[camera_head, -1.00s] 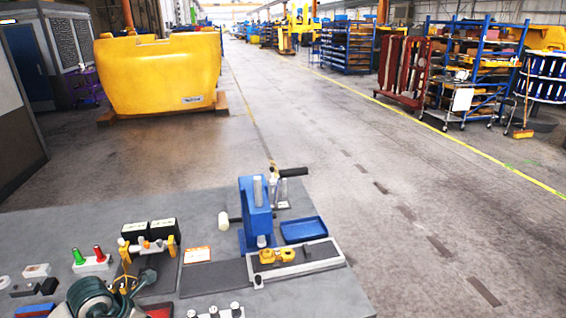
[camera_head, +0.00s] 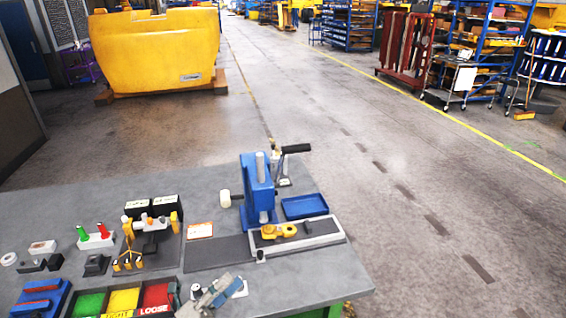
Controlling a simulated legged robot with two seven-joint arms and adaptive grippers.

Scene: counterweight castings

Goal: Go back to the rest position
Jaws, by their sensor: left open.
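My left gripper (camera_head: 221,293) shows at the bottom edge of the head view as grey-blue jaws, low over the front of the grey workbench (camera_head: 330,279). It is open, and I see nothing held in it. It partly covers a white plate with dark knobs (camera_head: 238,287). My right gripper is not in view.
A blue press (camera_head: 257,190) stands on the bench beside a blue tray (camera_head: 304,206) and a framed plate (camera_head: 325,232) with yellow parts. Green, yellow and red bins (camera_head: 124,300) lie left of my gripper. A yellow casting (camera_head: 155,50) stands on the floor beyond.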

